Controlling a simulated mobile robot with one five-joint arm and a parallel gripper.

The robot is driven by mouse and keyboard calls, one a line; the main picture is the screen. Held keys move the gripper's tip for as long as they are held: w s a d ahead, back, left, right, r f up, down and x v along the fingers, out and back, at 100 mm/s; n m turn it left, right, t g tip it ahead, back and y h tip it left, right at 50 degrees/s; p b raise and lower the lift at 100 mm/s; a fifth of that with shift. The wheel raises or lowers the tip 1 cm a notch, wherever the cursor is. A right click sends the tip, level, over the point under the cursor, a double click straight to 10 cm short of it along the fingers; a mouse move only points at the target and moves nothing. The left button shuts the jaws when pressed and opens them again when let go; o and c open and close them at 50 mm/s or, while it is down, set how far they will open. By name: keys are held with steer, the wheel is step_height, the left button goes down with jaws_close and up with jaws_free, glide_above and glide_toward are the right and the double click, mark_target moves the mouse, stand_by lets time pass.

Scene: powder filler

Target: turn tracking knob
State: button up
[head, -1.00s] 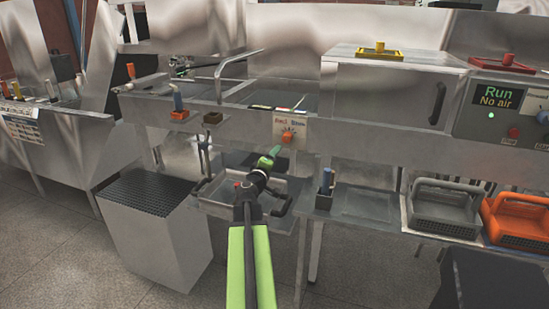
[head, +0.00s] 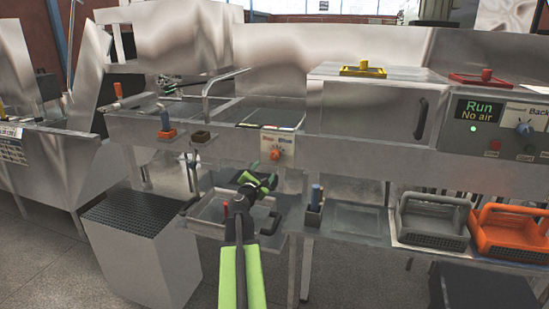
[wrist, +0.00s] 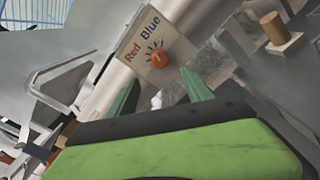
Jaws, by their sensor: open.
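An orange knob (head: 276,153) sits on a pale plate (head: 293,146) marked "Red" and "Blue", on the front of the steel machine. The wrist view shows the knob (wrist: 159,58) and its plate (wrist: 143,46) with dark marks around the knob. My gripper (head: 262,181) is open and empty, below and slightly left of the knob in the head view. In the wrist view the fingers of my gripper (wrist: 162,94) stand apart below the knob, which appears beyond the gap between them. They do not hold it. Which way the knob points is too small to tell.
A steel tray (head: 211,209) with dark handles is below my gripper. A blue-handled tool (head: 315,196) stands right of it. A grey basket (head: 430,220) and an orange basket (head: 510,228) are farther right. A control panel (head: 497,122) reads "Run, No air".

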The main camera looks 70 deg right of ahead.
mark_target(274, 157)
steer(key=d, duration=1.4)
steer(key=shift+w+d, duration=0.35)
steer(key=shift+w, duration=0.05)
jaws_close()
steer(key=shift+m, duration=0.4)
jaws_free()
steer(key=shift+a, duration=0.15)
